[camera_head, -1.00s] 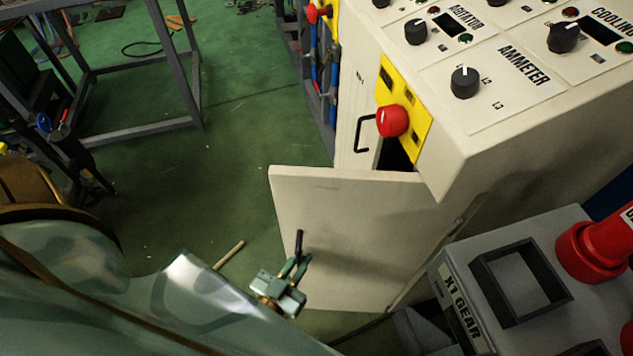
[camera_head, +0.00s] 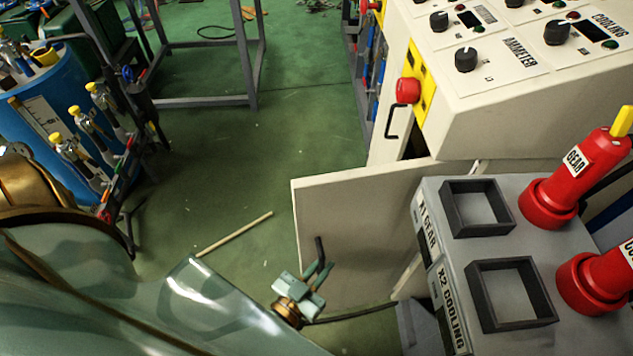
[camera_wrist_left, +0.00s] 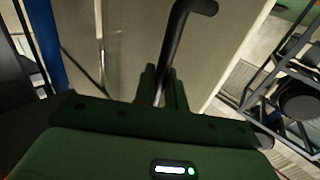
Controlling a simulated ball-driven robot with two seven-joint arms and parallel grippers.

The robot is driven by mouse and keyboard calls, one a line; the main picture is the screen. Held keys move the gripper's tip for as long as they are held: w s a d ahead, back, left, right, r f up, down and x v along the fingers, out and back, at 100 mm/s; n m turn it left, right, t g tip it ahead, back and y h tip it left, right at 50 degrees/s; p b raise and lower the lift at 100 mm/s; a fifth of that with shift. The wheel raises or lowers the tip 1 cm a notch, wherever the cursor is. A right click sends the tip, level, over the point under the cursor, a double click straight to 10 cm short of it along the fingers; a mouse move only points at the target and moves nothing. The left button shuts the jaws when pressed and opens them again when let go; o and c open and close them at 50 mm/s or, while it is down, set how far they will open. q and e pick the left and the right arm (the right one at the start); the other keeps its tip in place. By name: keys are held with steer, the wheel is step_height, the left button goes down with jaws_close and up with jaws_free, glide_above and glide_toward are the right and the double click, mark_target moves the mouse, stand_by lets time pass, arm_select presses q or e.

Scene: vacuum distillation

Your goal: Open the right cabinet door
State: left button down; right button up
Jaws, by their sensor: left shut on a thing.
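The right cabinet door (camera_head: 365,222), a cream panel, stands swung out from the cream cabinet (camera_head: 455,118), with a dark gap behind its top edge. Its black handle (camera_head: 320,249) is near the free edge. My left gripper (camera_head: 318,270) is shut on this handle, on the door's outer face. In the left wrist view, the green fingers (camera_wrist_left: 164,86) close around the straight part of the bent black handle (camera_wrist_left: 178,42). My right gripper is not in view.
Another cabinet door with a black handle (camera_head: 391,122) is shut beside the gap. A grey control box (camera_head: 470,250) with red levers stands at the right. A wooden stick (camera_head: 235,234) lies on the green floor. A blue barrel (camera_head: 60,110) with tools is at the left.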

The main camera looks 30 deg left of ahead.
arm_select(q)
steer(key=shift+d, duration=0.1)
steer(key=c, duration=1.6)
jaws_free()
steer(key=shift+w, duration=0.1)
steer(key=shift+o, duration=0.2)
steer(key=s+a, duration=0.1)
steer(key=s, duration=1.5)
steer(key=shift+s, duration=0.15)
steer(key=shift+a, duration=0.1)
steer(key=shift+c, duration=0.2)
